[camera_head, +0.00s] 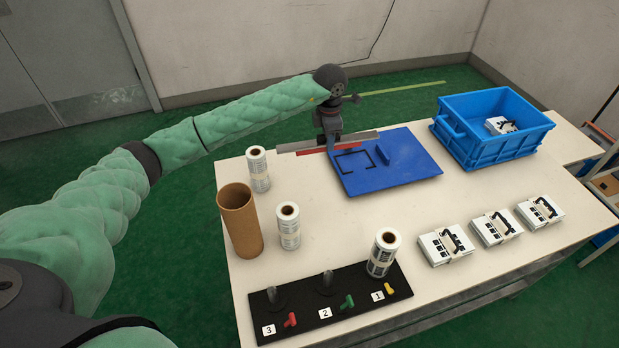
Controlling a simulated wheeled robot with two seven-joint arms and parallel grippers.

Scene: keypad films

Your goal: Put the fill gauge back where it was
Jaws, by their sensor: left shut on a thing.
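A long thin grey bar (293,146), which I take to be the fill gauge, is at the back edge of the table, left of the blue board. My left gripper (333,141) points down there and is shut on it; the gripper hides the bar's middle. A red strip (312,151) runs along the bar's near side; whether it is part of the bar or a mark on the table I cannot tell. I cannot tell whether the bar touches the table. My right gripper is not in view.
The blue board (400,178) has black corner marks and a raised blue bar. A blue crate (490,150) holds a white pack; several white packs (447,245) lie in front. Label rolls (288,227), a brown tube (239,222) and a black numbered rack (340,305) stand nearer.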

